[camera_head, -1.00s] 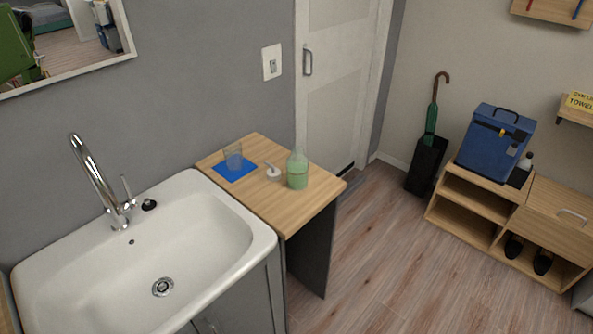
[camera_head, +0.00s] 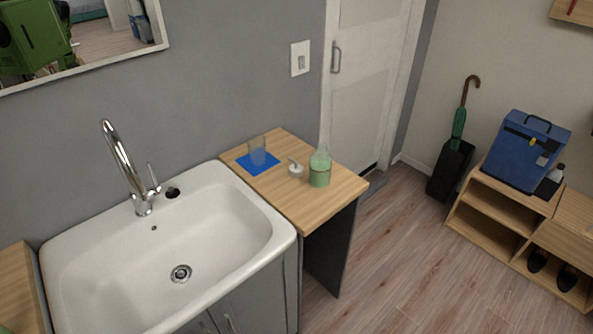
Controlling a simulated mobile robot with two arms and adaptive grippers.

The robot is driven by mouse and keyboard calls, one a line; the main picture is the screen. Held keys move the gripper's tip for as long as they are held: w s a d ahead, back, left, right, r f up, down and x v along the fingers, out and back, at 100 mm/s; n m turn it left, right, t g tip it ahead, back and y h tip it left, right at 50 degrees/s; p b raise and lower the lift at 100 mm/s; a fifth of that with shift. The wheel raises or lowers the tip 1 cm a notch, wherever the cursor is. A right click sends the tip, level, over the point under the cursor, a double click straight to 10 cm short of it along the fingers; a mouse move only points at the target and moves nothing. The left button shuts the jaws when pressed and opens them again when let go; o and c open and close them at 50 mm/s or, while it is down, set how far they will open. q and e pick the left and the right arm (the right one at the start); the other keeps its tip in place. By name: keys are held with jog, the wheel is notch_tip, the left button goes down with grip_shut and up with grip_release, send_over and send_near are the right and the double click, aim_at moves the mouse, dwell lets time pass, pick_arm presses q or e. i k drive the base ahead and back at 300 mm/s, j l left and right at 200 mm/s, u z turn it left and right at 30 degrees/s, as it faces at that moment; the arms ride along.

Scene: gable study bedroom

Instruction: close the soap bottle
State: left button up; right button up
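The soap bottle (camera_head: 320,171) is clear with green liquid inside. It stands upright on the wooden side table (camera_head: 302,212), to the right of the sink, with no pump visible on its neck. A small white pump top (camera_head: 295,169) sits on the table just left of the bottle, apart from it. Neither of my grippers shows in the head view.
A clear glass (camera_head: 257,152) stands on a blue mat (camera_head: 250,168) at the table's back left. The white sink (camera_head: 120,262) with a chrome tap (camera_head: 126,165) is on the left. A shoe shelf (camera_head: 492,213) and an umbrella stand (camera_head: 450,170) are on the right. The floor between is clear.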

aim_at(320, 161)
jog(key=i+l+u, duration=0.2)
jog(key=i+l, duration=0.2)
jog(key=l, duration=0.2)
jog(key=i+l+u, duration=0.15)
jog(key=l, duration=0.2)
jog(key=i+l+u, duration=0.1)
jog(key=i+l, duration=0.15)
jog(key=l, duration=0.1)
